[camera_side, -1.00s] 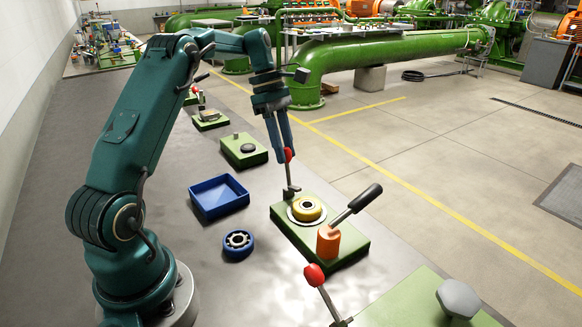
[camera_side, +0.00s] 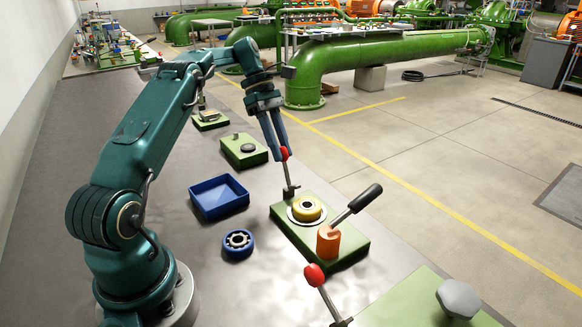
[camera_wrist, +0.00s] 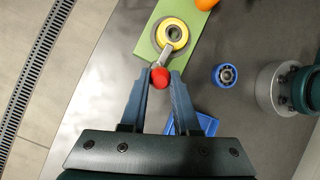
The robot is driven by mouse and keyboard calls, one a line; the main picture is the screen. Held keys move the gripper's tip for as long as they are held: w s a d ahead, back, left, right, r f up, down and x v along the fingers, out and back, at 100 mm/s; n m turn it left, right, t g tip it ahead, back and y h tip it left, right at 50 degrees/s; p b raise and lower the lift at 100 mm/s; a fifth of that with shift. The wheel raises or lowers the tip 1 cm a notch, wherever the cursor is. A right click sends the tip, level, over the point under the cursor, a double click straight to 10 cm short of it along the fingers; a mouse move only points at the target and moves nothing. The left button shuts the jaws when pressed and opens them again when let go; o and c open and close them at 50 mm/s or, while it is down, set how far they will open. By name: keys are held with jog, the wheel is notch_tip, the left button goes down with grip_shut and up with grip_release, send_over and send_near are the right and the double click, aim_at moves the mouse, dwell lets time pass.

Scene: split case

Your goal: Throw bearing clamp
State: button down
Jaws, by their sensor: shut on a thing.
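My gripper (camera_side: 279,152) is shut on the red knob (camera_side: 285,153) at the top of the clamp lever (camera_side: 289,178). In the wrist view the red knob (camera_wrist: 160,77) sits between the two blue fingers of my gripper (camera_wrist: 161,78). The lever stands nearly upright, tilted slightly to the left, at the back left corner of a green base plate (camera_side: 345,250). A yellow bearing ring (camera_side: 307,208) with a dark centre sits in a pale round seat on that plate. It also shows in the wrist view (camera_wrist: 180,27).
An orange block (camera_side: 328,241) with a black-handled lever (camera_side: 364,199) stands on the same plate. A blue bearing (camera_side: 238,243) and an empty blue tray (camera_side: 219,197) lie to the left. Other green stations (camera_side: 243,150) line the bench behind.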

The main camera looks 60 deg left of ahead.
jog(key=c, duration=0.6)
grip_release()
jog(key=shift+c, duration=0.2)
jog(key=shift+d+r, duration=0.1)
jog(key=shift+d, duration=0.05)
